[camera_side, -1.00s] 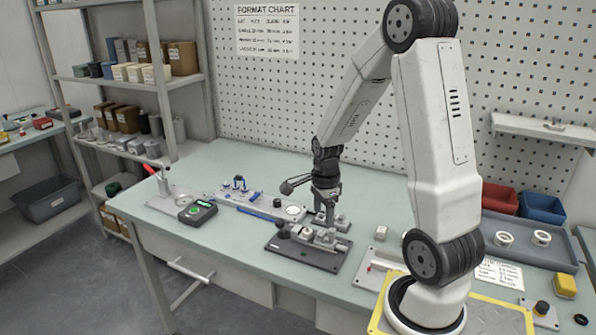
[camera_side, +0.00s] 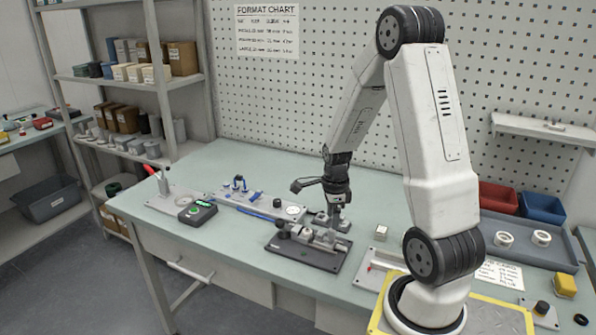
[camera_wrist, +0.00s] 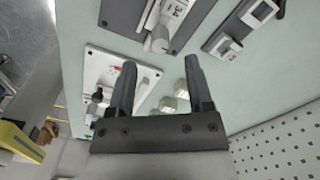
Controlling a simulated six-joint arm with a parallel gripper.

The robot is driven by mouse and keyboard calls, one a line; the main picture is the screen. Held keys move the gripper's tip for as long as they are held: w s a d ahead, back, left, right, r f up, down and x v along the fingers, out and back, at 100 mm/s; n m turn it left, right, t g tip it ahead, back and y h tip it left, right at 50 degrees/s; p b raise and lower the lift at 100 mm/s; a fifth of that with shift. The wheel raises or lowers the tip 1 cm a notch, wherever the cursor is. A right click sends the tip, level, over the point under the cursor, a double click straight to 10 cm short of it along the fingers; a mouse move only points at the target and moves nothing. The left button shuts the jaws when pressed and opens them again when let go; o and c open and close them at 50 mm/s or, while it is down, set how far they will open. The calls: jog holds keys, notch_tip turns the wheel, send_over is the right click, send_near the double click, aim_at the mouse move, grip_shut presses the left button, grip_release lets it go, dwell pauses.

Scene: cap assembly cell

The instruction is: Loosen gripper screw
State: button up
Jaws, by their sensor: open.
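The grey fixture on a dark base plate (camera_side: 285,256) stands near the front of the bench. It has a dark knob (camera_side: 283,234) at its left end. In the wrist view the dark base plate (camera_wrist: 118,18) is at the top edge, with a pale cylinder (camera_wrist: 158,42) and a numbered scale. I cannot tell which part is the screw. My gripper (camera_wrist: 160,72) is open, with nothing between its fingers. In the side view my gripper (camera_side: 334,220) hangs over the right rear of the fixture; whether it touches is unclear.
A white plate (camera_wrist: 100,65) with small parts lies beside the dark base. A blue-edged rail assembly (camera_side: 250,208) and a green-lit device (camera_side: 198,212) are at left. A tray with white rings (camera_side: 541,238) is at right.

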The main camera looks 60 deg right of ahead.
aim_at(332, 231)
jog(key=shift+f, duration=2.65)
grip_shut()
